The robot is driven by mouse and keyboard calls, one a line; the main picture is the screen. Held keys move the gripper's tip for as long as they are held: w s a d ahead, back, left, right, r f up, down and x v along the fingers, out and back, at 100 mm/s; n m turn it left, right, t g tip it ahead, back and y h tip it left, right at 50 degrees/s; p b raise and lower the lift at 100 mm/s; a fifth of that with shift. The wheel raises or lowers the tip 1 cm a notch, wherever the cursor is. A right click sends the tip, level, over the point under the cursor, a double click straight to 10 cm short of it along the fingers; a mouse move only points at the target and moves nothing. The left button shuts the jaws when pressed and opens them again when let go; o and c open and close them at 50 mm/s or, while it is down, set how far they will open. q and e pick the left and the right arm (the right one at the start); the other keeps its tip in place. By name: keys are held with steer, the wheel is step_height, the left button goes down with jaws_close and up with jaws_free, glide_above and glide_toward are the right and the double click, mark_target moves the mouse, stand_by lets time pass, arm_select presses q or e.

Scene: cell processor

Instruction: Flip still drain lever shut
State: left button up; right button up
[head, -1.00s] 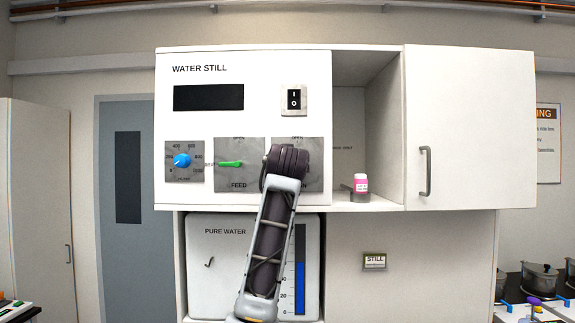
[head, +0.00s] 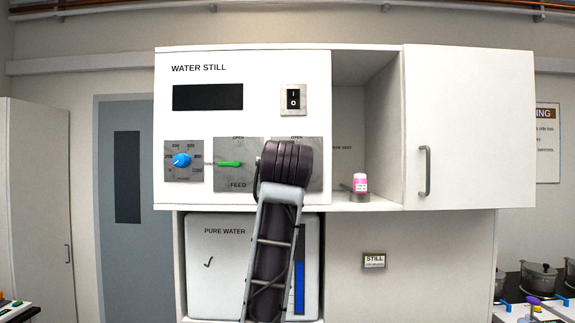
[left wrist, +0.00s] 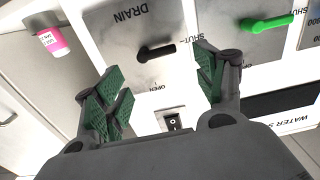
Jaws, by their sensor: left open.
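The drain panel (left wrist: 118,48) is a grey plate on the water still, seen turned over in the left wrist view. Its black drain lever (left wrist: 158,51) lies across the plate with its free end pointing at the SHUT label; the OPEN label is off to one side. My left gripper (left wrist: 160,84) is open, its green-padded fingers spread in front of the panel, with the lever seen in the gap between them. I cannot tell whether a finger touches it. In the head view my left arm covers most of the drain panel (head: 314,150), and hides the lever and gripper.
The green feed lever (head: 230,164) sits beside the drain panel, pointing at its SHUT side. A blue knob (head: 181,160) and a power switch (head: 293,99) are on the same front. A pink-labelled bottle (head: 360,183) stands in the open shelf to the right.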

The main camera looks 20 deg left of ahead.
arm_select(q)
steer(key=shift+v, duration=1.6)
